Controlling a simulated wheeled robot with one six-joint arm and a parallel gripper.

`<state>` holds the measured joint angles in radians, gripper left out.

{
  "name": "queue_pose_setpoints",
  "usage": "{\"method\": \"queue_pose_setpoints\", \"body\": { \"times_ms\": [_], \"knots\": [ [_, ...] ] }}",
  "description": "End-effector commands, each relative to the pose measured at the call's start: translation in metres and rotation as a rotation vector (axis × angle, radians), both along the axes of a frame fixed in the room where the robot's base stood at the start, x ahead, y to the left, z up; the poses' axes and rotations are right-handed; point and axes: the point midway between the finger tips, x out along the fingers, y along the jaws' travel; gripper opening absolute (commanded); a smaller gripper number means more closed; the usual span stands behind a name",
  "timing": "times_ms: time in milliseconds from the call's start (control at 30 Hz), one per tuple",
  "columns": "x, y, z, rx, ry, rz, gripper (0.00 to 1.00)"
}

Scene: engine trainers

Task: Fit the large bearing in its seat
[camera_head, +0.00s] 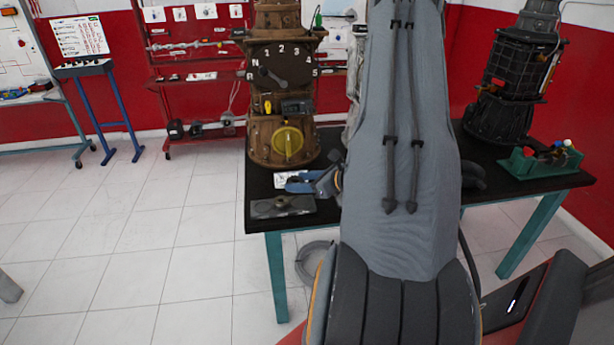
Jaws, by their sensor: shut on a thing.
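My gripper is not visible; my large grey arm covers the middle of the view and hides what lies behind it. I cannot make out the large bearing or its seat. A brown gearbox trainer (281,75) stands upright on the black-topped table (258,224), left of my arm. It has a numbered dial and a yellow round part (288,142) low on its front. A blue and grey piece (304,183) shows at the arm's left edge; I cannot tell what it is.
A flat grey plate (282,206) lies at the table's front left corner. A dark engine trainer (513,85) and a green stand (541,160) are at the right. A red shelf rack (196,75) stands behind. The tiled floor at left is largely free.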

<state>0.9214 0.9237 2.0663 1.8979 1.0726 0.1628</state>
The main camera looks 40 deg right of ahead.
Motion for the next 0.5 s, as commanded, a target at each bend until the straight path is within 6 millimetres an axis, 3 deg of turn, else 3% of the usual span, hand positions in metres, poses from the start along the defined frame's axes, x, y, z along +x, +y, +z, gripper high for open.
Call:
{"method": "queue_pose_setpoints", "body": {
  "times_ms": [133, 500],
  "knots": [
    [-0.008, -0.016, 0.004, -0.005, 0.004, -0.013, 0.17],
    [-0.008, -0.017, -0.014, -0.003, 0.004, -0.013, 0.17]
  ]
}}
